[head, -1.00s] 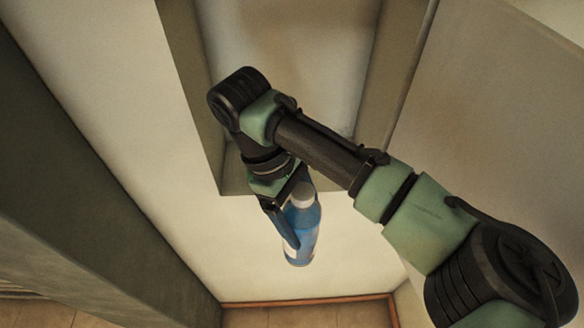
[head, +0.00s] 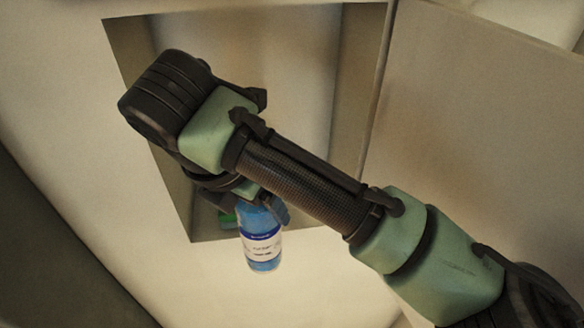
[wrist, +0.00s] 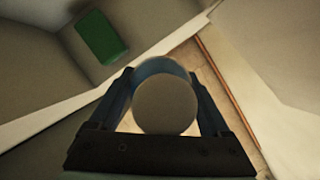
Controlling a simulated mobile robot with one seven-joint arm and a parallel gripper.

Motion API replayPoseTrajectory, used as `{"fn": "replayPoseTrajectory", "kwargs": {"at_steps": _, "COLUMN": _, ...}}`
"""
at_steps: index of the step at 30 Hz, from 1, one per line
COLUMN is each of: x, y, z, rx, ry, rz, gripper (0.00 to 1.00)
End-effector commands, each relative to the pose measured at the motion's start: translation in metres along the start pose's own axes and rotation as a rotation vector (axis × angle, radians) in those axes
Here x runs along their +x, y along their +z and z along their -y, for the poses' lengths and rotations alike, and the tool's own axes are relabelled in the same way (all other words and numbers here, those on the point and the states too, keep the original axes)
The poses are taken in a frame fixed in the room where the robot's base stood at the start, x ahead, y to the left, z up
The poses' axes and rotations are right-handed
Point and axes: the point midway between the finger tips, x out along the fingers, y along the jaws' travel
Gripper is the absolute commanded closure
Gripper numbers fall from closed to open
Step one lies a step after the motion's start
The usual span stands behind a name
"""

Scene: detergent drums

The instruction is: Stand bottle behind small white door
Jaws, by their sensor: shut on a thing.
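My gripper (head: 262,206) is shut on the blue bottle (head: 262,240), which has a white and dark blue label. The bottle hangs near upright, in front of the lower edge of a recess (head: 300,60) in the pale wall. In the wrist view the bottle's round pale cap (wrist: 164,104) lies between the fingers of my gripper (wrist: 165,82). A pale door panel (head: 480,130) stands open at the right of the recess; I take it for the small white door. My arm hides much of the recess.
A green block-like thing (wrist: 101,37) lies inside the recess, toward its lower left; in the head view only a bit of it (head: 228,219) shows behind the gripper. The recess floor around it looks clear. The recess has side walls and a front edge close to the bottle.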

Motion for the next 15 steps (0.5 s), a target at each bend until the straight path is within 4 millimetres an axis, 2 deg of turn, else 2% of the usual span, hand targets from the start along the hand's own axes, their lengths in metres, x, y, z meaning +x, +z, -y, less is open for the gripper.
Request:
{"fn": "replayPoseTrajectory", "kwargs": {"at_steps": 1, "x": 0.001, "y": 0.016, "z": 0.001, "rx": 0.008, "ry": -0.004, "rz": 0.003, "gripper": 1.0}}
{"fn": "replayPoseTrajectory", "kwargs": {"at_steps": 6, "x": 0.017, "y": 0.055, "z": 0.002, "rx": 0.007, "ry": -0.003, "rz": 0.004, "gripper": 1.0}}
{"fn": "replayPoseTrajectory", "kwargs": {"at_steps": 10, "x": 0.027, "y": 0.077, "z": 0.001, "rx": 0.005, "ry": -0.003, "rz": 0.003, "gripper": 1.0}}
{"fn": "replayPoseTrajectory", "kwargs": {"at_steps": 15, "x": 0.034, "y": 0.09, "z": 0.0, "rx": 0.002, "ry": 0.0, "rz": 0.003, "gripper": 1.0}}
